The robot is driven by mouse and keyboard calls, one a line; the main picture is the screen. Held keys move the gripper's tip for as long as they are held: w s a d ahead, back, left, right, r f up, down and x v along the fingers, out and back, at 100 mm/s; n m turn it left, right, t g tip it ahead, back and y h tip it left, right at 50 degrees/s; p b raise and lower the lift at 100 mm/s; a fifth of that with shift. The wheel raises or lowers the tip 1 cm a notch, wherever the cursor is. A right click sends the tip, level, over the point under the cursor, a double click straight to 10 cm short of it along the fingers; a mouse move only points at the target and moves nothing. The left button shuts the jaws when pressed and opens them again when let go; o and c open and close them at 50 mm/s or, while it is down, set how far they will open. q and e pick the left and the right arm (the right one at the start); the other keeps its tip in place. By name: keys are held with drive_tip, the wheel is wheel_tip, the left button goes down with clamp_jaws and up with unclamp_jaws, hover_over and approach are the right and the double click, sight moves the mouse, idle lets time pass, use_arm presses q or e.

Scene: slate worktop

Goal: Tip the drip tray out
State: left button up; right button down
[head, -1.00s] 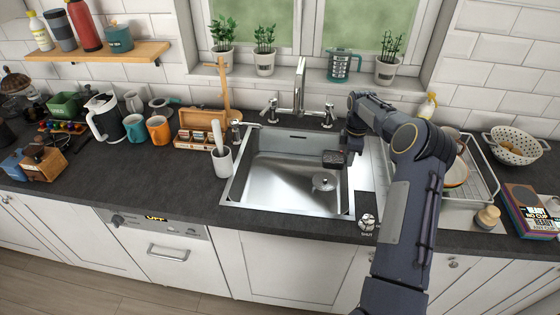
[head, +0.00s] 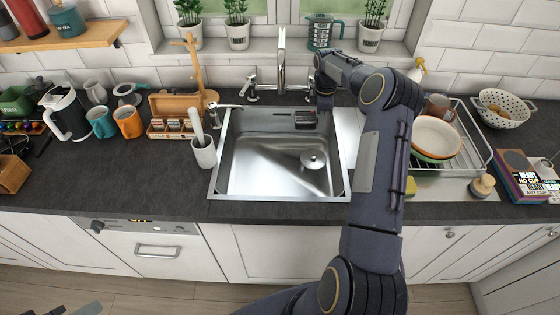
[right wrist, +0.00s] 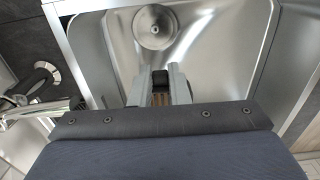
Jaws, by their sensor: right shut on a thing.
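The drip tray (head: 305,119) is a small dark piece in the head view, held above the back right part of the steel sink (head: 262,180). My right gripper (head: 323,103) is shut on it. In the right wrist view, the fingers of my right gripper (right wrist: 160,88) close on a small dark part, and most of the tray is hidden. The sink's round drain (head: 313,160) is in front of the tray; it also shows in the right wrist view (right wrist: 156,27). I cannot tell the tray's exact tilt or contents. Only grey parts at the lower left edge may be my left gripper.
The tap (head: 282,65) stands behind the sink. A white pot with utensils (head: 204,151) is at its left. A dish rack (head: 484,150) with bowls (head: 437,136) is at its right. The sink basin is otherwise empty.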

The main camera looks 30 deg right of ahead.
wheel_tip(320, 180, down, 6)
drive_tip(key=s+a+t+h, duration=0.1)
drive_tip(key=a+h, duration=0.1)
drive_tip(key=shift+s+a+f, duration=0.2)
drive_tip(key=shift+a, duration=0.1)
drive_tip(key=shift+s+a+r+t+h, duration=0.1)
drive_tip(key=shift+s+r+t+h, duration=0.05)
drive_tip(key=shift+t+h, duration=0.2)
drive_tip(key=shift+a, duration=0.15)
drive_tip(key=shift+s+a+r, duration=0.15)
drive_tip(key=shift+s+a+r+t+h, duration=0.25)
drive_tip(key=shift+a+h, duration=0.25)
drive_tip(key=shift+h, duration=0.05)
drive_tip(key=shift+s+a+r+t+h, duration=0.2)
drive_tip(key=shift+s+a+r+h, duration=0.05)
drive_tip(key=shift+a+h, duration=0.25)
idle(0.6)
drive_tip(key=shift+s+a+r+t+h+b, duration=0.3)
drive_tip(key=shift+a+h+b, duration=0.25)
drive_tip(key=shift+b, duration=1.45)
drive_tip(key=shift+s+a+r+t+h+b, duration=0.3)
drive_tip(key=shift+a+h+b, duration=0.25)
drive_tip(key=shift+b, duration=1.5)
drive_tip(key=shift+s+a+r+t+h+b, duration=0.3)
drive_tip(key=shift+a+h+b, duration=0.25)
drive_tip(key=shift+b, duration=1.45)
